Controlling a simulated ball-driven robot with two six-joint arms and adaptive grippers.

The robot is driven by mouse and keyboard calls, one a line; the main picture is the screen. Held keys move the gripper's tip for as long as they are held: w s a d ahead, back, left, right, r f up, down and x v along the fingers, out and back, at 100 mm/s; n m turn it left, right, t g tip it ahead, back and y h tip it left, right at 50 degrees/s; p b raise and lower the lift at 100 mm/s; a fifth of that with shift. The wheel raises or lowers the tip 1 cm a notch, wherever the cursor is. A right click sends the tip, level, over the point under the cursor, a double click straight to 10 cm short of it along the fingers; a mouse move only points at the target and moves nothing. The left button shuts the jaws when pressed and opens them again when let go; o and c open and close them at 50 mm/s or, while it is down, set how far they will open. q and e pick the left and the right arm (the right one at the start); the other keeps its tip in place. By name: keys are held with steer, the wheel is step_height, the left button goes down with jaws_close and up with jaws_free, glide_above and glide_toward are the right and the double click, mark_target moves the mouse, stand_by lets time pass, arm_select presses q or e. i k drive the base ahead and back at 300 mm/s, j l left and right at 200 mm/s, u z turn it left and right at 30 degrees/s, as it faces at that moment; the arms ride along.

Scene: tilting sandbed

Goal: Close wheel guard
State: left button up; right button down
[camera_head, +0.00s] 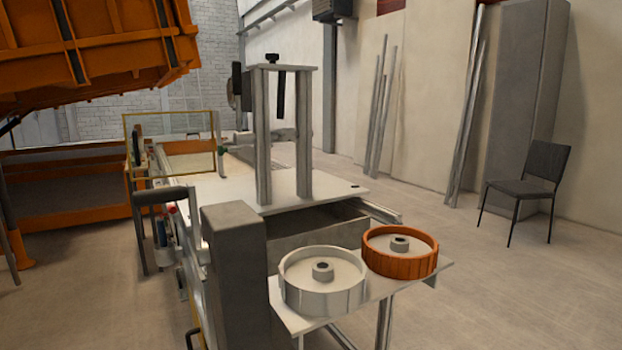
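A clear panel with a yellow frame (170,145) stands upright at the left far part of a white-topped workbench (305,198). It may be the wheel guard, but I cannot tell for sure. A dark rounded part (237,87) shows beside the left post of a grey metal frame (264,140) on the bench; what it is, I cannot tell. Two loose wheels, one white (322,282) and one orange (400,252), lie flat on a side shelf (300,322) at the near end of the bench. Neither of my grippers shows in the head view.
A grey box-shaped column (236,280) stands close in front. An open drawer (318,228) juts from the bench. A black chair (525,185) stands at the right wall. A raised orange tipper bed (95,45) hangs at upper left.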

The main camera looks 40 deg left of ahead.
mark_target(139, 162)
steer(key=u, duration=1.95)
steer(key=i+j+z, duration=0.1)
steer(key=z, duration=0.65)
steer(key=i+j+z, duration=0.15)
steer(key=j+z, duration=0.15)
steer(key=i+j+z, duration=0.15)
steer(key=j+z, duration=0.15)
steer(key=j, duration=0.15)
steer(key=i+j+z, duration=0.1)
steer(key=j+z, duration=0.2)
steer(key=j, duration=0.1)
